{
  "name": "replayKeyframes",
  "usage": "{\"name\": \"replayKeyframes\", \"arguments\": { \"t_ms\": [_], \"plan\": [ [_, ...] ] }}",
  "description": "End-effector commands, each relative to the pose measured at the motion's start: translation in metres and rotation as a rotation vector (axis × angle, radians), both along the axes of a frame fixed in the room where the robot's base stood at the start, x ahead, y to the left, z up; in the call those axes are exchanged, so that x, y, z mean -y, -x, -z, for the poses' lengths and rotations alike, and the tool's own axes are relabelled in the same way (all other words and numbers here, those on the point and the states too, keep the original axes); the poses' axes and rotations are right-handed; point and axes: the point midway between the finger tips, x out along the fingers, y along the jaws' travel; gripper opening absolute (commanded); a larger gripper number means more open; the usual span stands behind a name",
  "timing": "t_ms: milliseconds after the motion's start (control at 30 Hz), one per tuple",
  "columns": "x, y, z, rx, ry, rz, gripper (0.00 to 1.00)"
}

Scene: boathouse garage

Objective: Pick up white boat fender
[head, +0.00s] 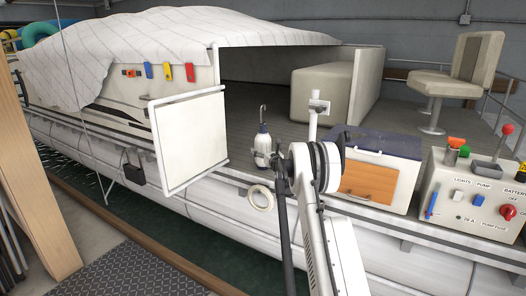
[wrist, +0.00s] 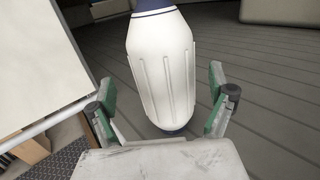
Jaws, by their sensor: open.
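The white boat fender (head: 263,146) stands upright on the boat's deck, left of my arm in the head view. It has a dark band near its top and a thin hooked piece above. In the wrist view the ribbed white fender (wrist: 163,65) fills the upper middle, with a dark blue end at its bottom; its top is out of frame. My gripper (wrist: 162,80) is open, with its green-padded fingers left and right of the fender and gaps on both sides. In the head view my gripper (head: 277,161) is small and partly hidden by my arm.
An open white gate panel (head: 190,140) stands left of the fender. A cooler-like box (head: 375,170) with an orange front and a control console (head: 470,190) are to the right. A white ring (head: 260,198) hangs on the boat's side below. Deck behind the fender is clear.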

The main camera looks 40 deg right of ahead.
Motion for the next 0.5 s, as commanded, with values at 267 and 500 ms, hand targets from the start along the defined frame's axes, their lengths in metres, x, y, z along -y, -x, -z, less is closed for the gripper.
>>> {"name": "replayKeyframes", "arguments": {
  "t_ms": [267,500],
  "plan": [
    [0.016,-0.031,0.002,0.0,0.0,0.0,0.88],
    [0.019,-0.038,0.001,0.0,0.0,0.001,0.88]
  ]
}}
